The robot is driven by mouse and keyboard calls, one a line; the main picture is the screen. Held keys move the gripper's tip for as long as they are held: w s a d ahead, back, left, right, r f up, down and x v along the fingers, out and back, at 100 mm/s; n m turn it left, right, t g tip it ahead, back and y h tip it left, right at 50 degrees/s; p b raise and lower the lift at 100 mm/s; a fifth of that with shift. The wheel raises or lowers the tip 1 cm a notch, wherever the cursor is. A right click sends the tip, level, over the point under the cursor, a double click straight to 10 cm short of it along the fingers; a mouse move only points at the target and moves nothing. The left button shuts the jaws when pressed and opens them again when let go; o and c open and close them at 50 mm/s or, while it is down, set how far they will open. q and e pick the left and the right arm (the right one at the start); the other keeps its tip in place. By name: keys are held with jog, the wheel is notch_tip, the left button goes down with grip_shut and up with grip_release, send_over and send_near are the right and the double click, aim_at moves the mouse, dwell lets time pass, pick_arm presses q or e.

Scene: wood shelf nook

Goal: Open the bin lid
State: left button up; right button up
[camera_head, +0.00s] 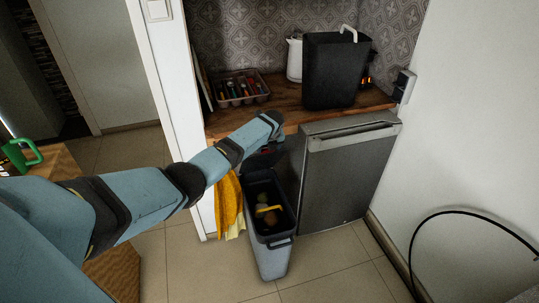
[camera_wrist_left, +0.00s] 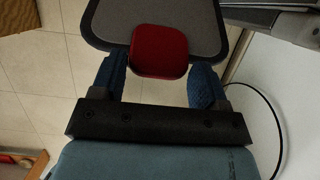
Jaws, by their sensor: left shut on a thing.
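The bin (camera_head: 271,258) is a tall grey container with a dark rim, standing on the tiled floor in the head view. Its top is open and several items, one of them yellow, show inside. The dark lid (camera_head: 262,158) is tilted up at the back of the bin. In the left wrist view the lid (camera_wrist_left: 112,22) is a grey panel with a dark edge and a red tab (camera_wrist_left: 160,52). My left gripper (camera_wrist_left: 158,78) has its blue fingers on either side of the red tab, shut on it. In the head view my arm partly hides the gripper.
A steel-fronted appliance (camera_head: 345,180) stands right of the bin. A yellow cloth (camera_head: 229,205) hangs to its left. The wooden counter (camera_head: 285,92) above holds a cutlery tray (camera_head: 240,88) and a black container (camera_head: 335,70). Floor in front is clear.

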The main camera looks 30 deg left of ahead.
pick_arm(q)
jog(key=shift+a, duration=0.15)
jog(key=o, duration=1.3)
jog(key=shift+w, duration=0.1)
jog(key=v, duration=1.3)
jog(key=shift+r, duration=0.35)
